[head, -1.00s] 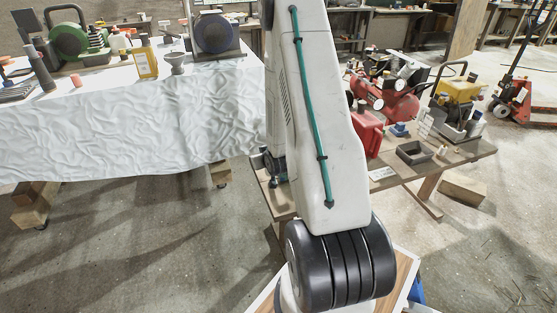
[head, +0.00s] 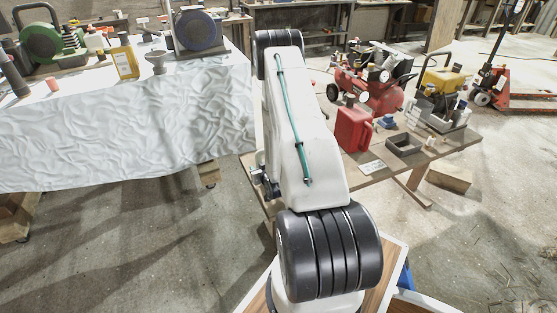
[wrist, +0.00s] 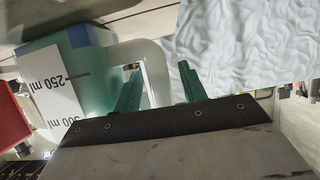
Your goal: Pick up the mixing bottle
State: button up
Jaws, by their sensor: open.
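The mixing bottle (wrist: 45,75) shows large and close at the left of the wrist view. It has a blue-green body, a white label marked 250 ml and 500 ml upside down in the picture, and a pale looped handle (wrist: 157,72). My gripper (wrist: 160,86) is open, with two green fingers apart. The upright part of the handle appears in the gap between them, nearer the left finger; depth and contact cannot be told. In the head view my arm hides the gripper, and I cannot make out the bottle.
A white-draped table (head: 120,130) with a grinder (head: 197,30) and a yellow-labelled bottle (head: 124,62) stands left. Concrete floor lies open in front.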

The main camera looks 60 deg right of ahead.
jog(key=shift+w+d+f, duration=0.15)
jog(key=shift+w+d, duration=0.15)
jog(key=shift+w, duration=0.15)
grip_shut()
jog(key=shift+r, duration=0.2)
